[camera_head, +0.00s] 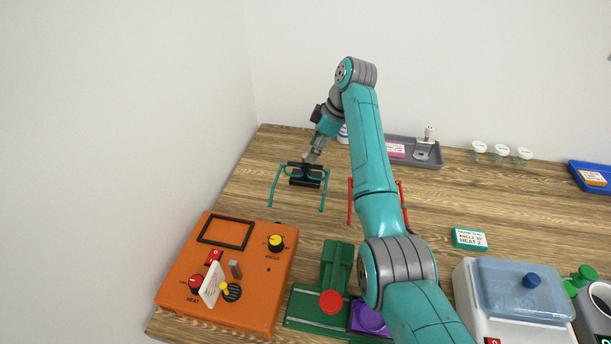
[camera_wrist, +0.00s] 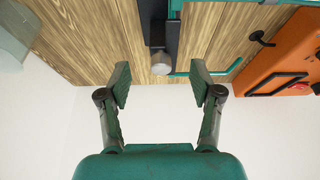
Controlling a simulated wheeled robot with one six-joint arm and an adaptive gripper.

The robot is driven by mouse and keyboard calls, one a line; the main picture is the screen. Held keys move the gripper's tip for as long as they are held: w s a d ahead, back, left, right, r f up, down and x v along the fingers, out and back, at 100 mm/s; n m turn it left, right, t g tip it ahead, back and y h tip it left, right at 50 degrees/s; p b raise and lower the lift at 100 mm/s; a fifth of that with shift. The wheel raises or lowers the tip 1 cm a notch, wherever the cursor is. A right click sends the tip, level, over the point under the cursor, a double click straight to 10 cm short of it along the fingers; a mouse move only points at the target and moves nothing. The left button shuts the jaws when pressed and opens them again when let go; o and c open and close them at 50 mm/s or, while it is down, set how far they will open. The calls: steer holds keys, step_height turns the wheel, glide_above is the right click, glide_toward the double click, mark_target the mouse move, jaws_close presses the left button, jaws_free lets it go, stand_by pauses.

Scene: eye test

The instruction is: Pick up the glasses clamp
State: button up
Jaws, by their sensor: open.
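A black clamp-like piece (camera_head: 305,182) stands at the teal glasses (camera_head: 271,190) on the left of the wooden table. My gripper (camera_head: 312,157) is just above and behind this piece in the head view, partly hidden by my arm. In the wrist view my gripper (camera_wrist: 161,83) is open, with its two green fingers apart and nothing held between them. The black piece (camera_wrist: 158,30) with a pale round knob (camera_wrist: 161,64) shows just beyond the gap between the fingertips. A teal glasses arm (camera_wrist: 212,72) runs to its right. I cannot tell whether a finger touches anything.
An orange box (camera_head: 262,262) with dials stands at the front left. A green device (camera_head: 338,262) with a red knob is beside it. Red glasses (camera_head: 350,203) stand partly behind my arm. A grey tray (camera_head: 428,160) lies at the back. A white wall borders the left.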

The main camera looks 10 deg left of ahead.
mark_target(305, 163)
steer(key=x, duration=0.8)
steer(key=shift+s+a+f, duration=0.1)
steer(key=shift+s+a, duration=0.05)
jaws_close()
